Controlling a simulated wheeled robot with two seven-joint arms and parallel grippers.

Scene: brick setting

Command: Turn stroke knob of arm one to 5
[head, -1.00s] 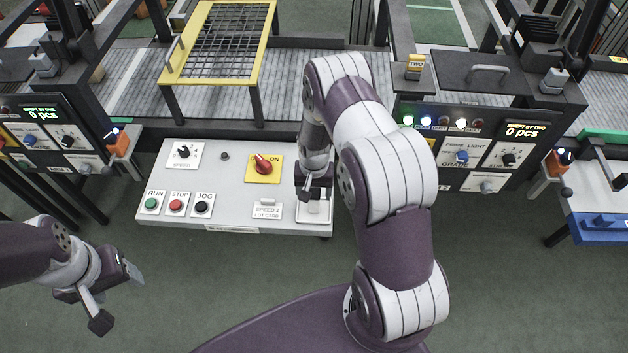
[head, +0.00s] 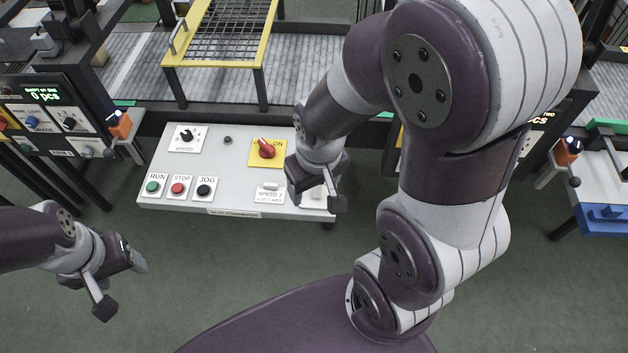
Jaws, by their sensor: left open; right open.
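A dark control panel (head: 20,98) with a green "0 pcs" display stands at the left. It carries a blue knob (head: 32,122), a black knob (head: 69,123) and a grey knob (head: 86,152). Their labels are too small to read, so I cannot tell which is the stroke knob. My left gripper (head: 121,284) is open and empty, low at the left, apart from the panel. My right gripper (head: 316,196) is open over the right end of the white console. My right arm hides most of a second dark panel at the right.
The white console (head: 225,190) has RUN, STOP and JOG buttons, a speed knob (head: 187,135) and a red switch (head: 266,148) on a yellow plate. An orange box (head: 120,125) juts beside the left panel. Green floor is clear in front of the console.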

